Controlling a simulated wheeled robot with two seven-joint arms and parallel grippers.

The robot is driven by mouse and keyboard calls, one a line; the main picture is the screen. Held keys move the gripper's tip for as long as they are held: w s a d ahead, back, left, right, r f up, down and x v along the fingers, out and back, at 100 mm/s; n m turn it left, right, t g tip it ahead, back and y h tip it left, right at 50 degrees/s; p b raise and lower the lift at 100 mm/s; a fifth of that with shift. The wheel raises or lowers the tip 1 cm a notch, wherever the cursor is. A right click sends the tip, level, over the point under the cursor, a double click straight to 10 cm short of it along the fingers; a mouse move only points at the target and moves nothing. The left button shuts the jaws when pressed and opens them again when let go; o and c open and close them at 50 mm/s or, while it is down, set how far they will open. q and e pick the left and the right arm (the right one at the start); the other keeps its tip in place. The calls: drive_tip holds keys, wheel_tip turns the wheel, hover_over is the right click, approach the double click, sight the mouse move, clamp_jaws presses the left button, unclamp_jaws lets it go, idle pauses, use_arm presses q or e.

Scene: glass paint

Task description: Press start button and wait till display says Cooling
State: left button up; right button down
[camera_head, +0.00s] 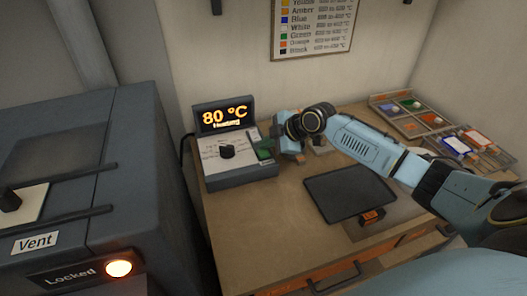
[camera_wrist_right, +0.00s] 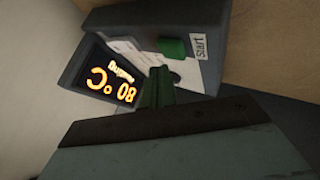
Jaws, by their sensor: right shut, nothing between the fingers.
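The control box (camera_head: 240,165) stands at the left of the wooden table. Its display (camera_head: 224,115) shows "80 °C" in orange with a smaller line that looks like "Heating"; in the right wrist view the display (camera_wrist_right: 108,80) appears upside down. The green start button (camera_wrist_right: 172,48) sits beside a "Start" label (camera_wrist_right: 201,48) on the box. My right gripper (camera_head: 274,146) is beside the box's right end, shut and empty. Its narrow green fingers (camera_wrist_right: 158,88) point toward the box, and they look apart from the button. My left gripper is out of view.
A dark oven-like unit (camera_head: 75,175) with "Vent" and "Locked" labels and a lit orange lamp (camera_head: 118,268) stands at left. Paint trays (camera_head: 412,115) are at the back right. A colour chart (camera_head: 315,25) hangs on the wall.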

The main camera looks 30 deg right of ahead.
sight(267, 154)
drive_tip(key=shift+r+p, duration=1.95)
drive_tip(key=shift+r, duration=0.55)
drive_tip(key=shift+f, duration=0.1)
